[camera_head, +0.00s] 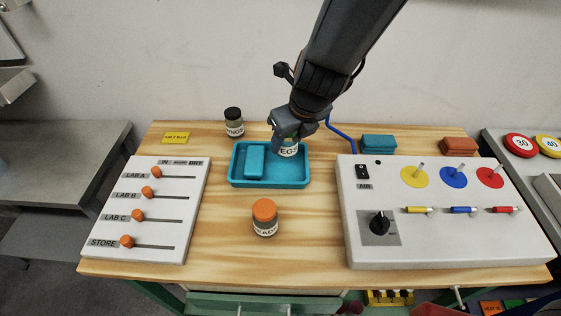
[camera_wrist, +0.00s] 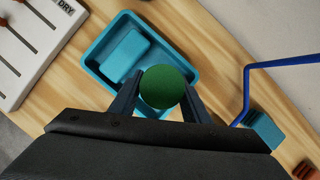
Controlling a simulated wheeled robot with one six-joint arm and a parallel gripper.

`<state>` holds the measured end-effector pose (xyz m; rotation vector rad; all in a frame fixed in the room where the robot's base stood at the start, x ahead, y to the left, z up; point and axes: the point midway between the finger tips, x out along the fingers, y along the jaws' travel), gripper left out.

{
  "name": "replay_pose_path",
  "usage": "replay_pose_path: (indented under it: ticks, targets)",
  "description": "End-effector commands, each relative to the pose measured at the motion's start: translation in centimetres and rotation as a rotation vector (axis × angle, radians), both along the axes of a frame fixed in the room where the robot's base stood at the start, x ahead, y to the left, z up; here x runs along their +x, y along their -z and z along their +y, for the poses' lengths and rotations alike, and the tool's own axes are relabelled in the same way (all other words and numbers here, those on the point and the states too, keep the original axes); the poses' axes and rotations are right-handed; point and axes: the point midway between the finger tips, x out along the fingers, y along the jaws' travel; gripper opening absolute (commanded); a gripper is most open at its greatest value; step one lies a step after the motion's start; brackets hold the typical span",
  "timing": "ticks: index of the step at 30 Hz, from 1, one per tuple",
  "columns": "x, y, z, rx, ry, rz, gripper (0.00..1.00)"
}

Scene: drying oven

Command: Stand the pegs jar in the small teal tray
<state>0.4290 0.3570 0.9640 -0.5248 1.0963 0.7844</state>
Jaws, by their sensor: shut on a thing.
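The pegs jar (camera_head: 289,151) has a white label, of which only "EGS" shows, and a green lid that shows in the wrist view (camera_wrist: 162,87). My gripper (camera_head: 290,130) is shut on this jar; its two fingers (camera_wrist: 160,102) flank the lid. The jar is upright at the right back part of the small teal tray (camera_head: 270,184). I cannot tell whether its base touches the tray floor. A teal block (camera_head: 254,161) lies in the left part of the tray, which also shows in the wrist view (camera_wrist: 190,62).
A dark-lidded jar (camera_head: 234,123) stands behind the tray, and an orange-lidded jar (camera_head: 264,217) in front. A white slider panel (camera_head: 150,210) is left; a white control box (camera_head: 440,235) is right. Bare wood lies around the front jar.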

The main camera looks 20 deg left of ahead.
Motion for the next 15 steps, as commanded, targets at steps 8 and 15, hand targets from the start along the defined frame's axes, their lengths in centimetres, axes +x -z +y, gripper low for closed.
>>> replay_pose_path:
  ticks: [8,15]
  targets:
    - [-0.1,2.3,0.2,0.001,-0.004,-0.002,0.19]
    - [0.0,3.9,0.2,0.001,-0.003,-0.001,0.19]
